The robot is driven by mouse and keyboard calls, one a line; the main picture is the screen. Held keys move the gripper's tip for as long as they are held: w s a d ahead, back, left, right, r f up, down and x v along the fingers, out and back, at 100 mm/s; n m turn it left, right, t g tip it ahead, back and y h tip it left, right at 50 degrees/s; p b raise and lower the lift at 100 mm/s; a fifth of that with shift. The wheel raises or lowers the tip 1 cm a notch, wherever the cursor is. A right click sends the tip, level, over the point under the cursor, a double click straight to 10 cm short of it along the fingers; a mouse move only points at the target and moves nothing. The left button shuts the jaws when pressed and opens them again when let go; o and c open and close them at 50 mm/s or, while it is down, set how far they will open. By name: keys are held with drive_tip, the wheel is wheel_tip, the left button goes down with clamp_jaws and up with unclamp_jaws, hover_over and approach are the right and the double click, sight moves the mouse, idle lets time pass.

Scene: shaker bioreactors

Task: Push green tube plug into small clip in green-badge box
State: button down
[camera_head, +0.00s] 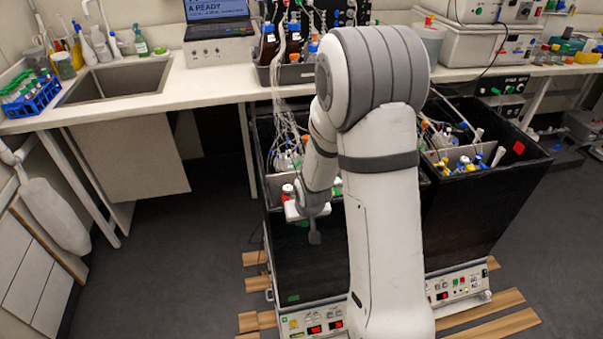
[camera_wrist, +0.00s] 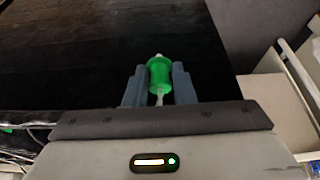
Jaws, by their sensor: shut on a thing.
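The green tube plug (camera_wrist: 159,73) is between the two blue-grey fingers of my gripper (camera_wrist: 158,84) in the wrist view. A pale tip shows at its far end and a thin pale stem at its near end. In the head view my gripper (camera_head: 309,220) hangs over the left black box (camera_head: 300,262), which carries a small green badge (camera_head: 293,298) low on its front. In the wrist view a broad black surface lies beyond the plug, with no contact visible. The small clip cannot be made out; my arm hides part of this box.
A second black box (camera_head: 490,205) with a red badge (camera_head: 519,147) stands to the right. Tubes and coloured caps fill the backs of both boxes. The bench (camera_head: 215,88) with bottles runs behind. Wooden slats (camera_head: 500,318) lie on the floor; the floor at left is clear.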

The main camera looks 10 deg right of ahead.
wheel_tip(320, 180, up, 6)
drive_tip(key=shift+f+p, duration=0.1)
drive_tip(key=shift+p, duration=0.45)
drive_tip(key=shift+w+r, duration=0.15)
drive_tip(key=shift+r, duration=0.25)
drive_tip(key=w+r+m+p, duration=0.2)
drive_tip(key=w+r+p, duration=0.2)
drive_tip(key=r, duration=0.1)
drive_tip(key=shift+m+h, duration=0.6)
drive_tip(key=shift+m, duration=0.1)
drive_tip(key=shift+b+x, duration=1.05)
drive_tip(key=shift+x, duration=2.1)
drive_tip(key=shift+r, duration=0.15)
drive_tip(key=shift+s, duration=0.15)
drive_tip(key=shift+f+b, duration=1.05)
drive_tip(key=shift+b, duration=0.6)
